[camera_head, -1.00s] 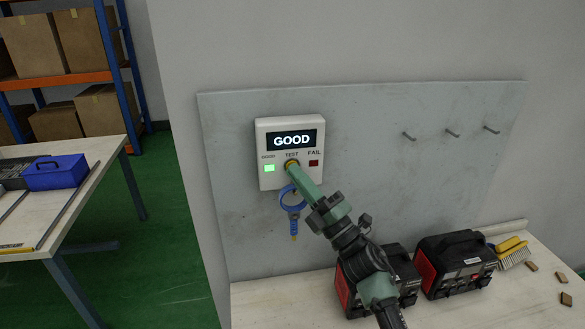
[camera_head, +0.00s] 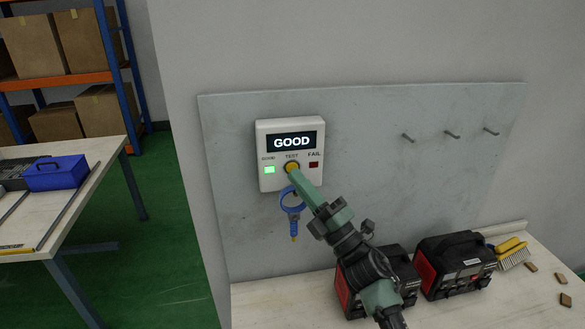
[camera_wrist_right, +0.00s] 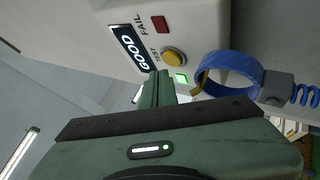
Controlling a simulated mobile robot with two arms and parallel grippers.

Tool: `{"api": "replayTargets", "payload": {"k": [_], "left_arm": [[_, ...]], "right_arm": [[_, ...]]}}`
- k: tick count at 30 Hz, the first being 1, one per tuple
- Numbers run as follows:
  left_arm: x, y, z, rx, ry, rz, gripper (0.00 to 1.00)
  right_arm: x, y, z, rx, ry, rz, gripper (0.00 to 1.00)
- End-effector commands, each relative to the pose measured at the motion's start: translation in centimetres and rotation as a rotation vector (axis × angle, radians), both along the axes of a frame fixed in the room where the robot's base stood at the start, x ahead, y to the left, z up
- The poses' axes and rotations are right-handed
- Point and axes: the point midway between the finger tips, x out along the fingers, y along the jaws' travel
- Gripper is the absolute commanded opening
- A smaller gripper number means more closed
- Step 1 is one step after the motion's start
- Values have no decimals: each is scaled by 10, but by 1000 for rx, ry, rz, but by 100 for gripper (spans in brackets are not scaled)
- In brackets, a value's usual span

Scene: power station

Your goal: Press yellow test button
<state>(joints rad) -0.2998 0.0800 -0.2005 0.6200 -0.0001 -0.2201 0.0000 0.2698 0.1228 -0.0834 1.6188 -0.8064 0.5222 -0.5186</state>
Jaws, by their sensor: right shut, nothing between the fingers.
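The white test box (camera_head: 305,180) is mounted on the grey wall panel, and its screen (camera_head: 291,141) reads GOOD. The green light (camera_head: 269,170) under the GOOD label is lit, and the red FAIL light (camera_head: 313,165) looks dark. The yellow test button (camera_head: 292,167) sits between them; it also shows in the right wrist view (camera_wrist_right: 173,58). My right gripper (camera_head: 296,175) is shut and empty. Its fingertips are just below the button in the head view, and a small gap to the button shows in the wrist view. My left gripper is out of view.
A blue wrist strap (camera_head: 292,200) hangs under the box, close to the right gripper. Black-and-red machines (camera_head: 455,264) stand on the bench (camera_head: 262,298) with a yellow brush (camera_head: 512,252). Hooks (camera_head: 451,134) project from the panel. Another table with a blue toolbox (camera_head: 56,173) is at left.

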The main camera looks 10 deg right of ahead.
Motion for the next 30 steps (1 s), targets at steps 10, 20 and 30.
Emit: {"api": "replayTargets", "payload": {"k": [10,20,30], "left_arm": [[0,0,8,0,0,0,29],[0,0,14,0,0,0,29],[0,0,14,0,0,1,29]], "right_arm": [[-19,0,1,0,1,0,0],[-47,0,0,-1,0,-1,0],[-50,0,0,-1,0,-1,0]]}}
